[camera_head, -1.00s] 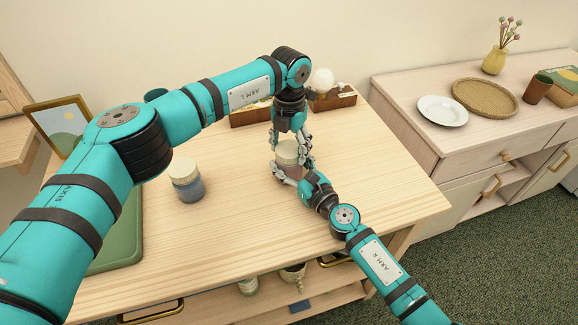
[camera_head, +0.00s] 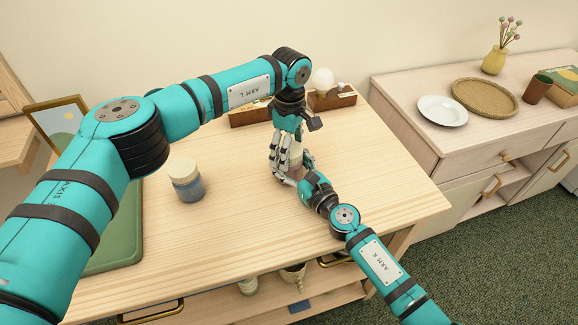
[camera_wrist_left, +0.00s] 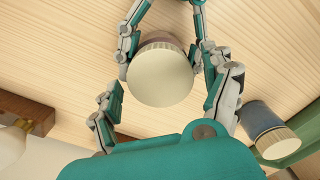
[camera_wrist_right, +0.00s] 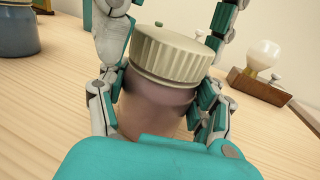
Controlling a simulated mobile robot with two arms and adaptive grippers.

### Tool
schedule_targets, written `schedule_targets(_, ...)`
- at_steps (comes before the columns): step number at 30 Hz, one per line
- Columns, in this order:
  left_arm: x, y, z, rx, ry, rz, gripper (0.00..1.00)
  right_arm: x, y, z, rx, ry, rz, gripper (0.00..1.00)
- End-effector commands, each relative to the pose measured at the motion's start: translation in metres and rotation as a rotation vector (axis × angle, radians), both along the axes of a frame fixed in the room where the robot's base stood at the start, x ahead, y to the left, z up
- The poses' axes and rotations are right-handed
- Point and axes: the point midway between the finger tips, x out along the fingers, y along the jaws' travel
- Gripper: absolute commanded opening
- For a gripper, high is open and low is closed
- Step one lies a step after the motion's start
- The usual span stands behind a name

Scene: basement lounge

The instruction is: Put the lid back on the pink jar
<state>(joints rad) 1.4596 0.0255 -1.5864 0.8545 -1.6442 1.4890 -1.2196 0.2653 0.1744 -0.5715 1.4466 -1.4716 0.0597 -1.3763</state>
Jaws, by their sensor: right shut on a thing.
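The pink jar (camera_wrist_right: 155,103) stands upright on the wooden table with its cream ribbed lid (camera_wrist_right: 170,54) on its mouth. I cannot tell whether the lid is fully tightened. The lid's round top shows in the left wrist view (camera_wrist_left: 160,78). My right gripper (camera_head: 298,176) is shut on the jar's body from the side, low on the table. My left gripper (camera_head: 286,166) points straight down over the jar, its fingers open on either side of the lid. In the head view the fingers hide much of the jar and lid.
A blue jar with a cream lid (camera_head: 187,180) stands to the left. A green board (camera_head: 118,240) lies at the left edge. Wooden boxes and a bulb lamp (camera_head: 323,80) stand behind my left gripper. The table's right side is clear. A sideboard (camera_head: 410,95) stands beyond it.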

Motion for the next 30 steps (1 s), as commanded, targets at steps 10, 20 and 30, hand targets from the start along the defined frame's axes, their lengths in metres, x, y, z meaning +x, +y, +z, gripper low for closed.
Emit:
schedule_targets(10, 0.000, 0.000, 0.002, 0.000, 0.000, 0.001, 0.90, 0.000, 0.000, -0.001, 0.000, 0.001, 0.001, 0.00)
schedule_targets(20, 0.001, 0.000, 0.059, -0.001, -0.005, 0.001, 0.90, 0.000, 0.000, -0.001, 0.000, 0.001, 0.000, 0.00)
schedule_targets(30, 0.001, -0.001, 0.113, 0.000, -0.001, 0.001, 0.90, 0.000, 0.000, -0.001, 0.000, 0.001, 0.001, 0.00)
